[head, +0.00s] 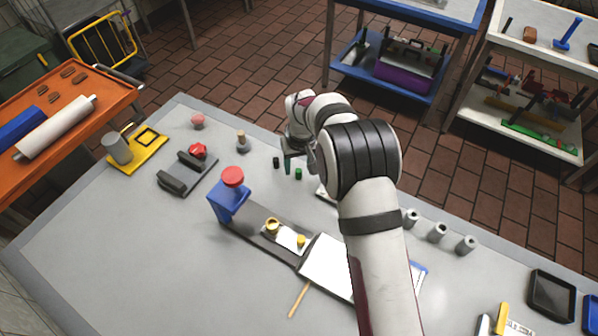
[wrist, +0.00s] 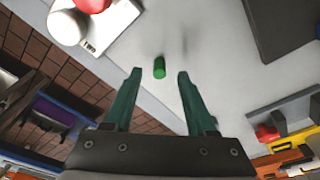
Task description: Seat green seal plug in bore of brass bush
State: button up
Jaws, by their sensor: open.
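A small green seal plug (head: 298,174) stands on the grey bench near its far edge. In the wrist view the plug (wrist: 159,67) shows between the tips of my gripper's two green fingers (wrist: 159,75), with clear space on both sides. My gripper (head: 288,165) is open and empty, pointing down close to the plug in the head view. The brass bush (head: 272,227) sits on a pale plate on the dark rail at the middle of the bench. It does not show in the wrist view.
A blue block with a red knob (head: 232,177) stands at the rail's left end. A small yellow part (head: 301,241) is beside the bush. Grey cylinders (head: 437,232) stand to the right. Bare bench lies front left.

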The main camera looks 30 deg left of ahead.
jog(key=shift+w+a+f, duration=0.1)
jog(key=shift+w+f, duration=0.05)
jog(key=shift+f, duration=0.75)
grip_shut()
jog(key=shift+r, duration=0.15)
